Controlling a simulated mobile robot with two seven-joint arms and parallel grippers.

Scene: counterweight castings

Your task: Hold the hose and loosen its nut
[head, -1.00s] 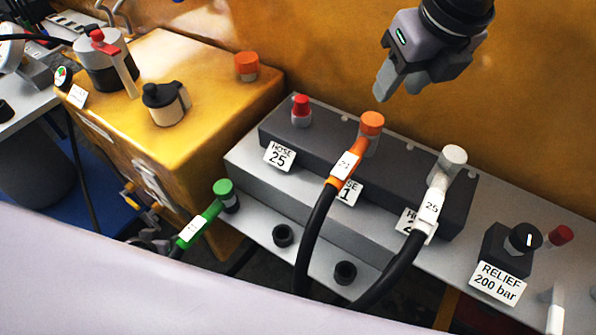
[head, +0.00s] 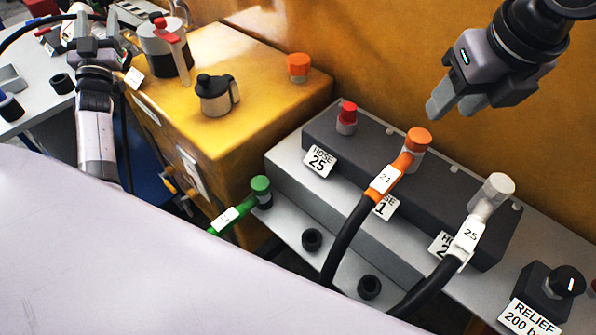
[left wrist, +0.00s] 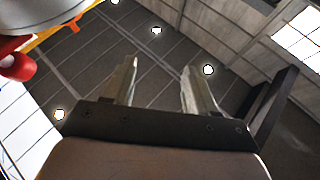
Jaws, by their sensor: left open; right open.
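An orange-ended hose tagged 21 (head: 385,180) and a white-ended hose tagged 25 (head: 466,236) join fittings on the dark manifold block (head: 330,135). A green-ended hose (head: 234,213) joins a fitting on the lower grey step. The orange nut (head: 418,138), white nut (head: 498,185) and green nut (head: 261,185) top these fittings. My right gripper (head: 452,108) is open and empty, above and behind the orange nut, apart from it. My left gripper (head: 84,28) is at the upper left, far from the hoses. In the left wrist view its fingers (left wrist: 160,70) are apart with nothing between.
A red-capped fitting (head: 347,112) stands behind a HOSE 25 label (head: 319,161). The yellow tank (head: 258,105) carries a black-capped filler (head: 215,95) and a red-handled part (head: 168,45). A RELIEF 200 bar block (head: 545,290) is at the lower right. A pale panel (head: 120,260) hides the lower left.

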